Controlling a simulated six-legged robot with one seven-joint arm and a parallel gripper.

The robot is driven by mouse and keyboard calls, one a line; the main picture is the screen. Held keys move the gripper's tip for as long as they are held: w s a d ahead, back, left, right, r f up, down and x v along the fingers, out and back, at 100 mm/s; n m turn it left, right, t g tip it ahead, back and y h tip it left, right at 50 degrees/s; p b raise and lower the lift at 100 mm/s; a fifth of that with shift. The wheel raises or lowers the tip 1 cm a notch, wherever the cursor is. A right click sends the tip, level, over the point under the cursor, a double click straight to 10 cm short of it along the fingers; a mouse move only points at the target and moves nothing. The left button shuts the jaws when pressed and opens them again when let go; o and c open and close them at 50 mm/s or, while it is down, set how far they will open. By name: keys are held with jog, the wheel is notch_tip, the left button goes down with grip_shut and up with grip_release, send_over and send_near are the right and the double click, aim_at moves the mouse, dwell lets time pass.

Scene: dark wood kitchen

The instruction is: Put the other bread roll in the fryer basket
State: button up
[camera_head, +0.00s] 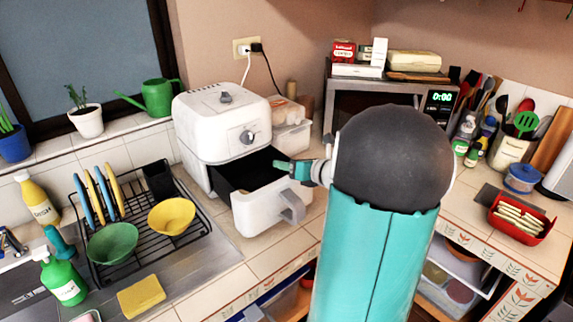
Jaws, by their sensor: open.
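The white air fryer (222,125) stands on the counter, with its fryer basket (262,212) pulled out toward the front. The basket's dark inside is partly visible, and a small pale patch shows in it that I cannot identify. My gripper (279,165), teal at its tip, is open over the back right part of the basket. I see nothing held in it, though the tip is small and seen from behind. My own arm hides part of the counter to the right of the basket.
A dish rack (140,232) with green and yellow bowls is left of the fryer. A clear container (290,112) is behind it. A microwave (375,97) stands at the back. A red tray (520,222) of pale pieces lies right. Counter tiles in front are clear.

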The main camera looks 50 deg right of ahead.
jog(key=v, duration=1.1)
jog(key=w+a+n+g+y, duration=0.25)
jog(key=a+n, duration=0.55)
jog(key=a, duration=0.4)
jog(key=w+a+n+g+y, duration=0.1)
jog(key=a+n+g+y, duration=0.25)
jog(key=a+n, duration=0.7)
jog(key=s+a+n+g+h, duration=0.1)
jog(key=s+a+n+h, duration=0.2)
jog(key=a+n, duration=0.4)
jog(key=s+a+r+n+g+h, duration=0.1)
jog(key=s+a+n, duration=0.4)
jog(key=n, duration=1)
jog(key=a+g+h, duration=0.1)
jog(key=a+h, duration=0.1)
jog(key=a, duration=0.1)
jog(key=shift+s+r, duration=0.35)
jog(key=shift+s, duration=0.05)
